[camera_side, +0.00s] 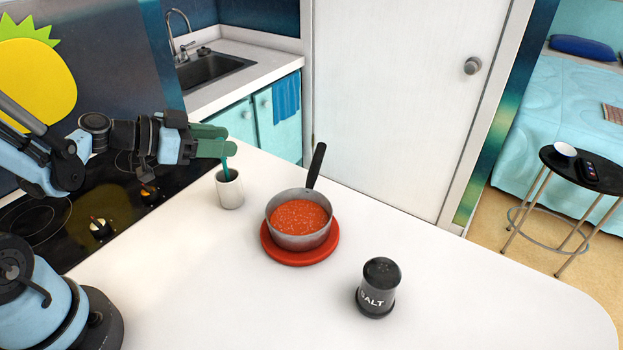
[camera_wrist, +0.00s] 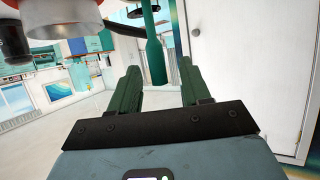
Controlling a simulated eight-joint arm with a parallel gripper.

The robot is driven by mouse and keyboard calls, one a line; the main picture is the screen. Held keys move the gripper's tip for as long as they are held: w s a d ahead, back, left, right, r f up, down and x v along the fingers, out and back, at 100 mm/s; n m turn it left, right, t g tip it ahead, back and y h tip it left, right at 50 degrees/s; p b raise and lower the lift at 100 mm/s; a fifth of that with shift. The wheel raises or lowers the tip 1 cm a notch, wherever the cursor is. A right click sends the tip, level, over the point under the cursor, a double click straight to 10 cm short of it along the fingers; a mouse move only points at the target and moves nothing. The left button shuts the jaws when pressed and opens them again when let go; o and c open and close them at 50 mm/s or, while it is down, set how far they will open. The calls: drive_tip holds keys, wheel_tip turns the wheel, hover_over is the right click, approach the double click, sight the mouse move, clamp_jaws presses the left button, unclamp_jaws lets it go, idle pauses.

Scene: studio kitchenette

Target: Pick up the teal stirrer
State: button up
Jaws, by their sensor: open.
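The teal stirrer (camera_side: 226,168) stands in a white cup (camera_side: 231,192) on the counter, its lower part hidden inside the cup. My gripper (camera_side: 228,146) is open, with green fingers, just above the cup at the stirrer's upper end. In the wrist view the stirrer (camera_wrist: 154,58) shows between the two spread fingers, with a gap visible on each side. The fingers partly cover the stirrer's top in the side view.
A saucepan (camera_side: 291,239) of red sauce sits on a red trivet (camera_side: 269,252) right of the cup, its black handle (camera_side: 316,165) pointing up and back. A salt shaker (camera_side: 378,288) stands further right. The stove lies behind my arm. The front counter is clear.

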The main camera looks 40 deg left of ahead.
drive_tip(key=shift+x, duration=1.3)
clamp_jaws()
